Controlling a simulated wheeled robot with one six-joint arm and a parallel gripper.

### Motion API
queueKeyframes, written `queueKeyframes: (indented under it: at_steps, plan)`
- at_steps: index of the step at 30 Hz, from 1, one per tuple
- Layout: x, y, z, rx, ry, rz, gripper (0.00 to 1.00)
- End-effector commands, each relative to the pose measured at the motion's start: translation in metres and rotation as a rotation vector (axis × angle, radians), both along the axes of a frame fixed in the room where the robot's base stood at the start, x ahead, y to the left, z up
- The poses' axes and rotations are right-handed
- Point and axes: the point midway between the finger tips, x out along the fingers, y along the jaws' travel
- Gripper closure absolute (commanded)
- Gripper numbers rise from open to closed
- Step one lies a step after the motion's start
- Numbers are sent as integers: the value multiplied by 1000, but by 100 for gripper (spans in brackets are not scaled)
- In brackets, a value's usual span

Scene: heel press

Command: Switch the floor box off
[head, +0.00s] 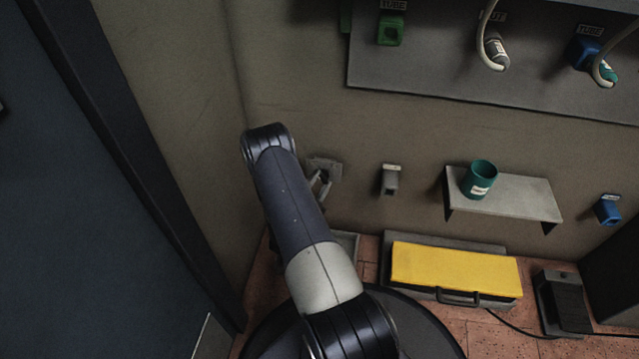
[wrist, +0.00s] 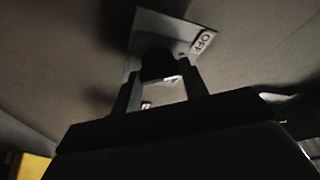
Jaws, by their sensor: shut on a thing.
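A pale wall plate (head: 331,164) is on the wall low at the centre left of the head view. In the wrist view the plate (wrist: 150,30) carries an OFF label (wrist: 203,41) on its right side. A dark knob (wrist: 157,62) stands out from the plate. My gripper (head: 321,184) is at the plate, partly hidden by my arm. In the wrist view my gripper (wrist: 160,84) has one finger on each side of the knob and is shut on it. A box with a yellow top (head: 455,270) and a dark handle sits on the floor.
A black pedal (head: 565,302) with a cable lies on the floor at right. A shelf (head: 520,199) holds a teal cup (head: 480,180). A grey holder (head: 390,180) and a blue one (head: 607,210) are on the wall. A dark door panel (head: 70,200) stands at left.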

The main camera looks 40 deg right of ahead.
Motion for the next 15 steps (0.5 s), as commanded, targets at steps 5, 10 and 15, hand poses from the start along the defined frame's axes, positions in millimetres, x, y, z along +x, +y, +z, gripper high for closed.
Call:
queueKeyframes:
  at_steps: [5,10,15]
  plan:
    - [0,1,-1,1,3,2,57]
    - [0,0,-1,1,2,1,43]
    - [0,0,0,0,0,1,36]
